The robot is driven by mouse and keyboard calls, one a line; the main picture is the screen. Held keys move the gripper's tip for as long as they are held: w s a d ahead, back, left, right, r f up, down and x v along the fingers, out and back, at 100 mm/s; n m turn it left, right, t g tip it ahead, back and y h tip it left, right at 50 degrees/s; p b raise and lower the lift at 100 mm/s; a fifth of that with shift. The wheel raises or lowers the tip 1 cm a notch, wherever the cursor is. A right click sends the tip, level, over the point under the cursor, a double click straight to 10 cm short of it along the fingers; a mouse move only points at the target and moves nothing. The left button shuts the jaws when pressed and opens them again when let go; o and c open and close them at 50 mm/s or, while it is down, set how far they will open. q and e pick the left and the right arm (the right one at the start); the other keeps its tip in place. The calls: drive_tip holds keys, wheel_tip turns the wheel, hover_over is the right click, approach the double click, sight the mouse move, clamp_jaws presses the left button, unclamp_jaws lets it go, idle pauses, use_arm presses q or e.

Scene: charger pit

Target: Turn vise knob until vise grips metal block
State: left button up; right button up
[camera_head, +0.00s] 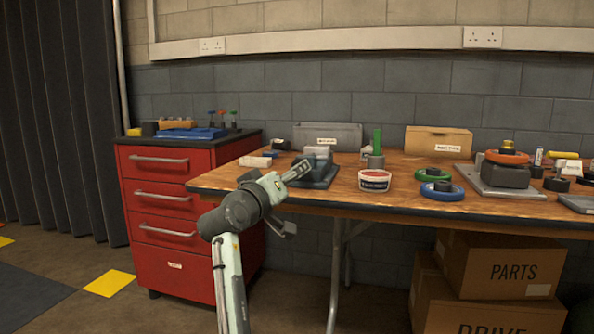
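A dark grey vise-like fixture (325,178) with a lighter grey metal block (318,151) at its top stands near the front edge of the wooden workbench. My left gripper (304,166) is in front of it and overlaps its left side in the head view. The gripper's fingers are small and seen at an angle, so I cannot tell whether they are open, shut or touching it. The vise knob cannot be made out; the gripper may hide it. My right gripper is not in view.
On the workbench (390,205), a red-and-white tub (375,180), a green-handled tool (377,148) and blue and green rings (441,191) stand right of the fixture. A grey plate (485,185) carries an orange-ringed device (507,158). A red drawer cabinet (165,200) stands left; cardboard boxes (495,265) are below.

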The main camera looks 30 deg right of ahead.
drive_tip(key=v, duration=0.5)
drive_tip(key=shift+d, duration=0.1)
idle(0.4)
